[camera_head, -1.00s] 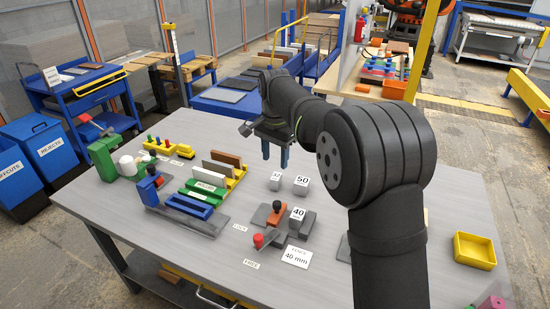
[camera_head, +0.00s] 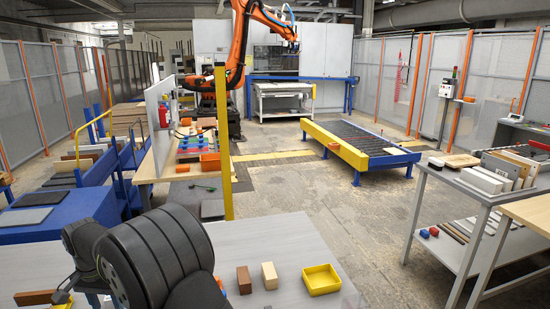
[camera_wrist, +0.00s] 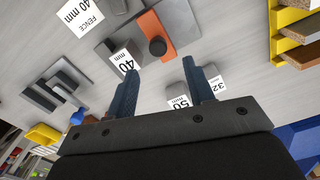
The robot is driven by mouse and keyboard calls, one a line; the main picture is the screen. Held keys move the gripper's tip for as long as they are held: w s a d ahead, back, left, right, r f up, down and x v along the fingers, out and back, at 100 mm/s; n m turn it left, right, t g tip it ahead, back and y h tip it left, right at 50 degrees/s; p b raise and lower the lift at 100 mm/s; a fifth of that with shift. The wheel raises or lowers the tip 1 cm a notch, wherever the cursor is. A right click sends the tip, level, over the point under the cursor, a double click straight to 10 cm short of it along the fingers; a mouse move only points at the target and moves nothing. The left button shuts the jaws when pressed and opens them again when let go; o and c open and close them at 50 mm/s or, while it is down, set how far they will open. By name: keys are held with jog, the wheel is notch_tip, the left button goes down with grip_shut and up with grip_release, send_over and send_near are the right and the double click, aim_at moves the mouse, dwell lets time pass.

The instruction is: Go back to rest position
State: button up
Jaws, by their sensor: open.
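My gripper (camera_wrist: 163,85) is open in the wrist view, its two dark blue fingers spread with nothing between them. It hangs above the grey table (camera_wrist: 215,20). Beyond the fingers are a grey block marked 40 (camera_wrist: 125,62), an orange piece with a black knob (camera_wrist: 157,46), and grey blocks marked 50 (camera_wrist: 178,102) and 32 (camera_wrist: 216,84). In the head view my dark arm fills the lower left, and the fingers cannot be made out there.
The near table (camera_head: 300,235) carries a brown block (camera_head: 244,280), a tan block (camera_head: 269,275) and an empty yellow tray (camera_head: 321,280). A yellow post (camera_head: 223,140) rises behind it. A roller conveyor (camera_head: 362,140) and a grey side table (camera_head: 480,192) stand further right.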

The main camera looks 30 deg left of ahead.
notch_tip(320, 180, down, 8)
jog(key=shift+f, duration=0.1)
jog(key=shift+w+d, duration=0.25)
jog(key=shift+w, duration=0.05)
jog(key=o, duration=1.1)
jog(key=shift+o, duration=0.2)
jog(key=w+d+r+m+g+y, duration=0.2)
jog(key=w+d+r+m, duration=0.15)
jog(key=r+m, duration=0.5)
jog(key=w+d+r+m+g+y, duration=0.1)
jog(key=w+d+r+m, duration=0.25)
jog(key=r+m, duration=0.5)
jog(key=s+a+f+n, duration=0.2)
jog(key=a+f, duration=0.1)
jog(key=f, duration=0.4)
jog(key=shift+s, duration=0.1)
